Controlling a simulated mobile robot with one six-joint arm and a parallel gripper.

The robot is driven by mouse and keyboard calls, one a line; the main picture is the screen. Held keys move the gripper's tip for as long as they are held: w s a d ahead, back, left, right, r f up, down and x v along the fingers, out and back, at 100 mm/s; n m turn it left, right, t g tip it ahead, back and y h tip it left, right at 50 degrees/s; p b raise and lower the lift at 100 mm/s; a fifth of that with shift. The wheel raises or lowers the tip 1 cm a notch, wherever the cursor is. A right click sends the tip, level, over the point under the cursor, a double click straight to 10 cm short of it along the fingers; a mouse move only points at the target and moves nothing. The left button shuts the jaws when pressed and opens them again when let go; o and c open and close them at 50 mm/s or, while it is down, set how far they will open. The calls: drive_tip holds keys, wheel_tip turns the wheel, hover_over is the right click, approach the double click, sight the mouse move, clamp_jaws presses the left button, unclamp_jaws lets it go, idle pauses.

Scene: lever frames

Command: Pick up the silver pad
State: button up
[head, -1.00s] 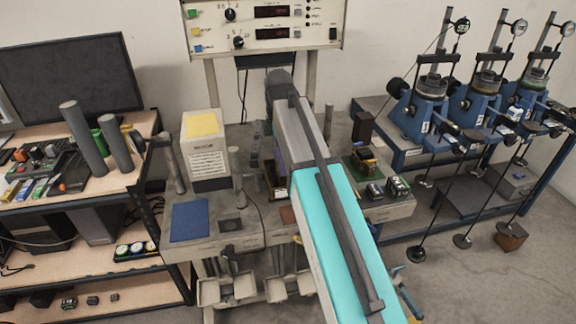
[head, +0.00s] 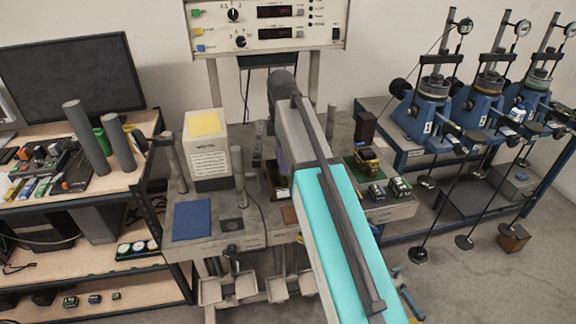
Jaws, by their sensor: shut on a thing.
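I cannot make out a silver pad for certain. A blue pad (head: 192,220), a small dark grey square (head: 231,224) and a partly covered brown pad (head: 290,214) lie on the grey bench (head: 262,232) in the middle. My arm, with a teal and grey link, reaches from the lower right up over the bench and hides part of it. My gripper does not show; the arm covers that area, so its jaws and anything in them are hidden.
A white box with a yellow top (head: 205,150) and grey posts stand on the bench. Small blocks (head: 376,190) sit at its right. A shelf with a monitor (head: 70,75) is left. Blue stands with dials (head: 428,110) are right. Bare floor lies at the lower right.

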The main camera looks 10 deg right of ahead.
drive_tip(key=shift+r, duration=0.15)
drive_tip(key=shift+w+r+b, duration=0.1)
drive_tip(key=shift+r+b, duration=0.65)
drive_tip(key=shift+r, duration=0.75)
drive_tip(key=s+a+r, duration=0.1)
drive_tip(key=s+a, duration=0.1)
drive_tip(key=s, duration=1.4)
drive_tip(key=shift+r, duration=0.35)
drive_tip(key=shift+f, duration=0.1)
